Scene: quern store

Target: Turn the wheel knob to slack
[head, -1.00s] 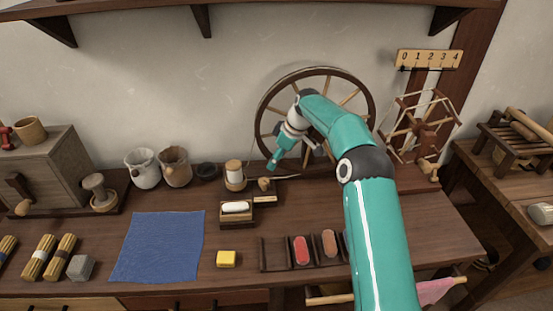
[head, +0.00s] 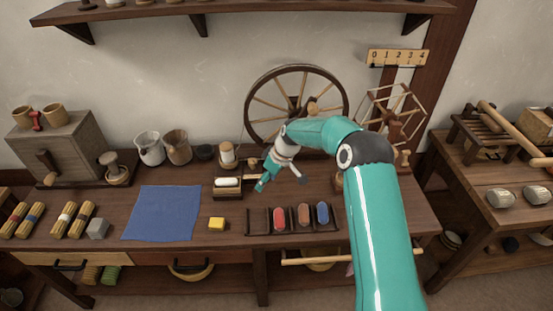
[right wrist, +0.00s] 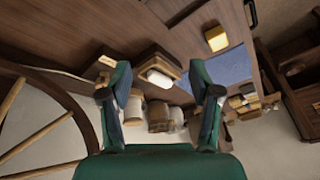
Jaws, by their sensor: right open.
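The spoked wooden wheel (head: 252,103) stands upright at the back of the bench; its left part also shows in the right wrist view (right wrist: 38,146). A small wooden knob-like piece (head: 312,107) shows near its hub, just above my right arm. Another small wooden piece beside the white spool is partly hidden, and I cannot tell which is the knob. My right gripper (head: 281,182) is open and empty, above the bench in front of the wheel, touching nothing that I can see. Its spread fingers show in the right wrist view (right wrist: 160,92). My left gripper is out of view.
A small tray (head: 228,194) with a white block lies left of the gripper, with a white spool (head: 227,152) behind it. A rack (head: 258,222) of coloured pieces is in front. A yellow block (head: 217,224) and blue cloth (head: 163,213) lie left. A spoked winder (head: 397,112) stands right.

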